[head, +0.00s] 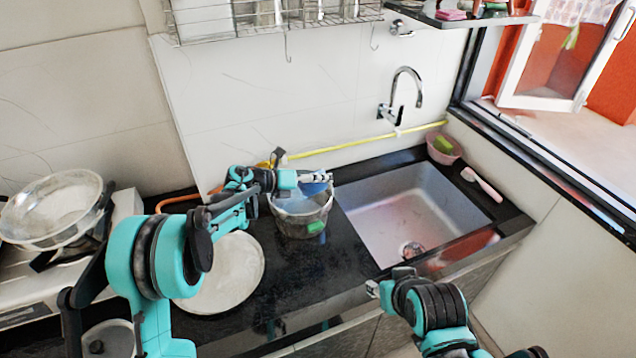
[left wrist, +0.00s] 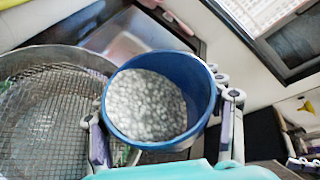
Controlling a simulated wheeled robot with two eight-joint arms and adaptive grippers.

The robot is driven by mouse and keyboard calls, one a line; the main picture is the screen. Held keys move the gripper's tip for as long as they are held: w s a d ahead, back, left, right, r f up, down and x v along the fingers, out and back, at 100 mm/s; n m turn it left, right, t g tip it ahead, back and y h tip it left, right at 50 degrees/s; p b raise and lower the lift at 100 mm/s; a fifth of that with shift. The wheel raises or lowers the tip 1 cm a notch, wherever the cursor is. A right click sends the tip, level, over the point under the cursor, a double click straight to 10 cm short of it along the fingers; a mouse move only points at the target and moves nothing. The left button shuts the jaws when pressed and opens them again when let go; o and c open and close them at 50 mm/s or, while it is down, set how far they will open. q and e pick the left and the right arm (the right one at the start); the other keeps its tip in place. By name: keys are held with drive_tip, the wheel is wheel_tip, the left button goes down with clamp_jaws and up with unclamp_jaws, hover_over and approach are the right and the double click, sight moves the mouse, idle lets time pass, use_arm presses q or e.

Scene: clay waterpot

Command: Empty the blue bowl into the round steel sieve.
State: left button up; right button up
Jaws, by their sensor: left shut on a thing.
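The blue bowl (left wrist: 200,88) is in my left gripper (head: 318,178), which is shut on it. In the left wrist view it holds many small pale grey, rounded pieces and looks tilted. The round steel sieve (left wrist: 45,110) is beside and partly behind the bowl, and its visible mesh looks bare. In the head view a sliver of the blue bowl (head: 313,188) shows over the round steel vessel, which I take for the sieve (head: 300,222); my gripper hides part of both. My right gripper (head: 388,284) is in front of the sink; its finger opening is unclear.
A sink (head: 410,215) with a tap (head: 405,90) lies right of the sieve. A pale round plate (head: 228,275) is on the dark counter to the left. A pan (head: 55,205) stands at far left. A pink bowl (head: 444,150) and brush (head: 480,184) are behind and right of the sink.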

idle(0.3)
use_arm(q)
drive_tip(key=shift+n+g+h, duration=0.3)
drive_tip(key=shift+n, duration=0.1)
drive_tip(key=shift+b, duration=0.35)
drive_tip(key=shift+w+r+n, duration=0.1)
drive_tip(key=shift+n, duration=0.4)
drive_tip(key=shift+g+h+b, duration=0.3)
drive_tip(key=shift+w+a+n, duration=0.1)
drive_tip(key=shift+n, duration=0.4)
drive_tip(key=shift+b, duration=0.35)
drive_tip(key=shift+w+n+g+h, duration=0.1)
drive_tip(key=shift+n+g+h, duration=0.2)
drive_tip(key=shift+n+h, duration=0.15)
